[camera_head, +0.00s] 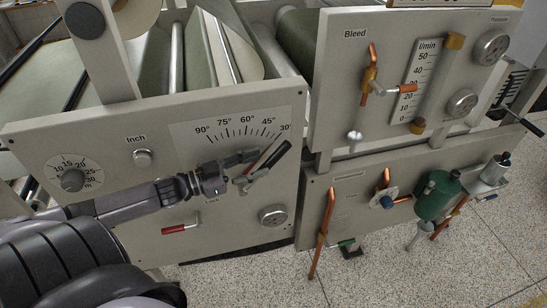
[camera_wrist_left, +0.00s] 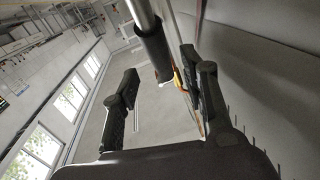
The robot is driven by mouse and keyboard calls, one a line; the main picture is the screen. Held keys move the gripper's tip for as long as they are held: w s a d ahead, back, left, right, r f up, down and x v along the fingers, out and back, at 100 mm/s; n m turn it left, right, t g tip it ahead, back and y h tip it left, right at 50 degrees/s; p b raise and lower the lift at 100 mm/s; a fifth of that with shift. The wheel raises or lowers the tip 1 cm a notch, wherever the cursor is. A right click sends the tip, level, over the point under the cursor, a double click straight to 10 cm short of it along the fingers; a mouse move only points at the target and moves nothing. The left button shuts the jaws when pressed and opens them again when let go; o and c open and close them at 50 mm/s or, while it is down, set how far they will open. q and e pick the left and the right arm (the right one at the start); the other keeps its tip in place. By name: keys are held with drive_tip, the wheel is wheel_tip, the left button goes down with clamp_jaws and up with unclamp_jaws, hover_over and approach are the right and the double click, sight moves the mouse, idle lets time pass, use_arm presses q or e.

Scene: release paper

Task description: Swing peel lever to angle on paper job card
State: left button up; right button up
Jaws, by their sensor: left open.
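The peel lever (camera_head: 275,156) has a black grip on a metal rod and leans up and right on the grey front panel. A thin red pointer beside it leans toward the 45°–30° end of the printed angle scale (camera_head: 238,126). My left gripper (camera_head: 256,168) is open at the lever, its fingers close to the grip. In the left wrist view the black grip (camera_wrist_left: 153,48) shows between the two spread fingers (camera_wrist_left: 165,100); contact cannot be told. No readable job card shows. My right gripper is not in view.
The same panel has an Inch button (camera_head: 142,158), a round dial (camera_head: 73,180), a red-handled Lock lever (camera_head: 180,228) and a round knob (camera_head: 273,215). A Bleed panel (camera_head: 335,85) with copper pipes stands to the right. Speckled floor lies below.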

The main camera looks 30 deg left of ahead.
sight(268, 161)
use_arm(q)
drive_tip(key=shift+p+x, duration=0.35)
drive_tip(key=shift+x, duration=2.5)
drive_tip(key=shift+c, duration=0.5)
clamp_jaws()
drive_tip(key=shift+f, duration=0.1)
